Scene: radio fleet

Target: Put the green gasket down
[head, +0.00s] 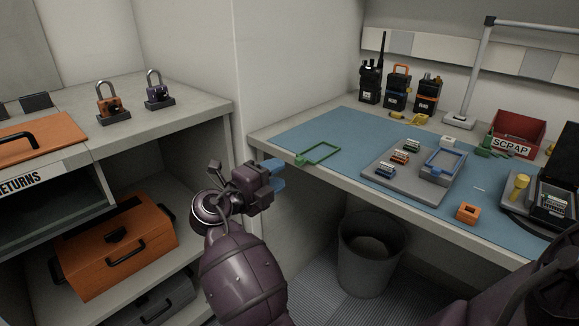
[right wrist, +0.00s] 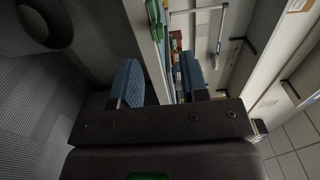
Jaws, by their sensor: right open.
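The green gasket (head: 327,160) is a thin rectangular frame with a small tab. It lies flat on the blue mat (head: 345,125) at the left front corner of the workbench, with its tab close to the front edge. My right gripper (head: 279,174), with blue fingertips, is left of and a little below the gasket in the head view, apart from it. The right gripper's fingers (right wrist: 160,85) are spread with nothing between them in the right wrist view. My left gripper is not identifiable in these frames.
A grey tray (head: 378,180) on the mat holds small parts and a blue frame. An orange block (head: 467,212), red scrap bin (head: 517,131) and several radios stand around it. A waste bin (head: 371,262) is below the bench edge. Shelves with padlocks and an orange toolbox (head: 117,243) are left.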

